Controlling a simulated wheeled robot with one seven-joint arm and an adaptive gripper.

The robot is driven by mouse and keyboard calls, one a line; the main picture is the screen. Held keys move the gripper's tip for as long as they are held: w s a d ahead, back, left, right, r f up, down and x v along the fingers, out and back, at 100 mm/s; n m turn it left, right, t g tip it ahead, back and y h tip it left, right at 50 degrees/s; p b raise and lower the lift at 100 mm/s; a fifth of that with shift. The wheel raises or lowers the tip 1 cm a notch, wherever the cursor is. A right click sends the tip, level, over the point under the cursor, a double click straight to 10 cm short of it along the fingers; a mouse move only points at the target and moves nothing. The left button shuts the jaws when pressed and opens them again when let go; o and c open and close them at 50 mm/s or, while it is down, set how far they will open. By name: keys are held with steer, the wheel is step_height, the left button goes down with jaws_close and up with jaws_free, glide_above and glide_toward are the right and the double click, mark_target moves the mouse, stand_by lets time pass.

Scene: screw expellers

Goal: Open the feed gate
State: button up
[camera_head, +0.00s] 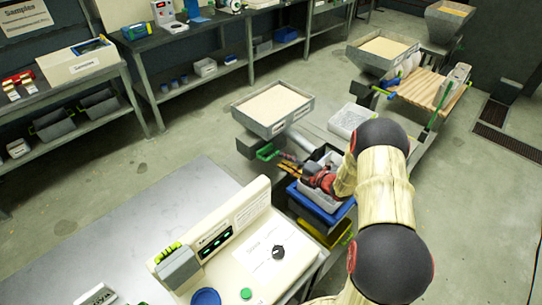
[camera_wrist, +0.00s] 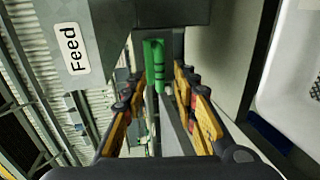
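The feed gate's green handle (camera_wrist: 154,62) stands upright in the wrist view, under a grey metal housing with a "Feed" label (camera_wrist: 71,47). In the head view a green handle (camera_head: 267,152) shows below the front hopper (camera_head: 274,108), which is full of pale grain. My gripper (camera_wrist: 161,82) has its orange fingers apart, one on each side of the handle's line. The handle appears between or just beyond the fingertips, and I cannot tell whether they touch it. In the head view my gripper (camera_head: 289,169) points left toward the handle. Nothing is held.
A white bin in a blue tray (camera_head: 322,200) sits below my gripper. The control console (camera_head: 225,240) stands in front on a grey table. More hoppers (camera_head: 383,50) stand behind at right. A pale wall or panel lies close at right in the wrist view.

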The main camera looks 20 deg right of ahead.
mark_target(273, 154)
steer(key=b+x, duration=0.1)
steer(key=x, duration=0.6)
steer(key=shift+b, duration=0.4)
steer(key=shift+s, duration=0.1)
steer(key=shift+c, duration=0.7)
jaws_close()
